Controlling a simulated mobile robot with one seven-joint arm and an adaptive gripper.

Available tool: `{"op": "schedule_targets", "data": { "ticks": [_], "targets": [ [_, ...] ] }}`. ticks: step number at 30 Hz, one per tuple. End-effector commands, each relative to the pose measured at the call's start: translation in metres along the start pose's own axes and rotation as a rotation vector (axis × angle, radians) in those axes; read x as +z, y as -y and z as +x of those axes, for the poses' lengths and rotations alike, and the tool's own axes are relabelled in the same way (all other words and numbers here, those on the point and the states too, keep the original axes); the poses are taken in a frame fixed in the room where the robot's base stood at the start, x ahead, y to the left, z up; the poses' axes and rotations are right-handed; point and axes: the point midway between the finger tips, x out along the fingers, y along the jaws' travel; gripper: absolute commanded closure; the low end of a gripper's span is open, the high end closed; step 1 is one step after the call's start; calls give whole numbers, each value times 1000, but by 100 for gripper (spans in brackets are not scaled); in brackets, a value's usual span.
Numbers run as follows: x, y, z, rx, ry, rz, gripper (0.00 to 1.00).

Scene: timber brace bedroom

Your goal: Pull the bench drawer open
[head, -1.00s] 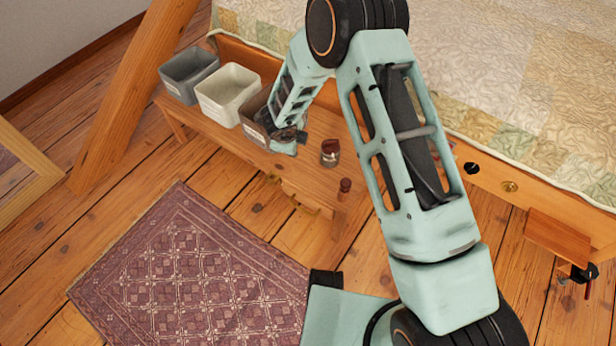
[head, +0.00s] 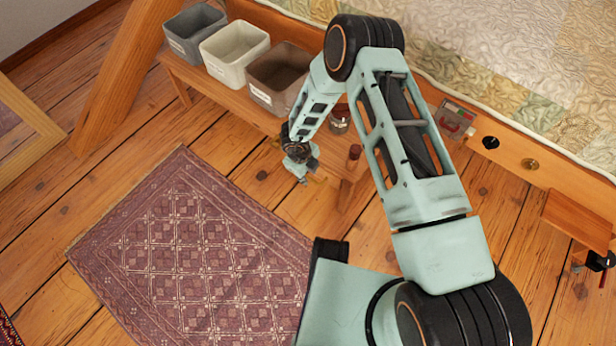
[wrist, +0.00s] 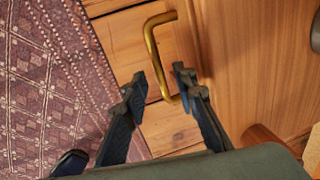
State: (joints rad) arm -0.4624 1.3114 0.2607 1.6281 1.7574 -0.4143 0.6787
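The wooden bench (head: 222,97) stands along the bed. Its drawer front is mostly hidden behind my arm in the head view. My gripper (wrist: 160,74) is open, with one dark finger on each side of the handle's lower part in the picture. I cannot tell whether the fingers touch the handle or are at its depth. In the head view my gripper (head: 300,172) is low at the bench's front edge.
Grey (head: 194,30), cream (head: 235,50) and brown (head: 280,75) bins stand on the bench, with a jar (head: 340,120) and small brown bottle (head: 354,155). A patterned rug (head: 195,250) covers the floor in front. A slanted timber brace (head: 125,75) stands at left.

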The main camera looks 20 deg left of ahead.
Motion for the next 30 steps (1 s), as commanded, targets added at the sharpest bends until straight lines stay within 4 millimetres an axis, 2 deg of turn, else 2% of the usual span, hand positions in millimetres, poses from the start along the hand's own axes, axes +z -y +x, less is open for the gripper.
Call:
{"op": "schedule_targets", "data": {
  "ticks": [3, 11, 12, 19, 30],
  "targets": [
    [0, -1, 8, 1, 0, 0, 74],
    [0, 0, 8, 0, 1, 0, 74],
    [0, 0, 8, 0, 1, 0, 75],
    [0, 0, 8, 0, 1, -1, 100],
    [0, 0, 8, 0, 1, 0, 100]
  ]
}}
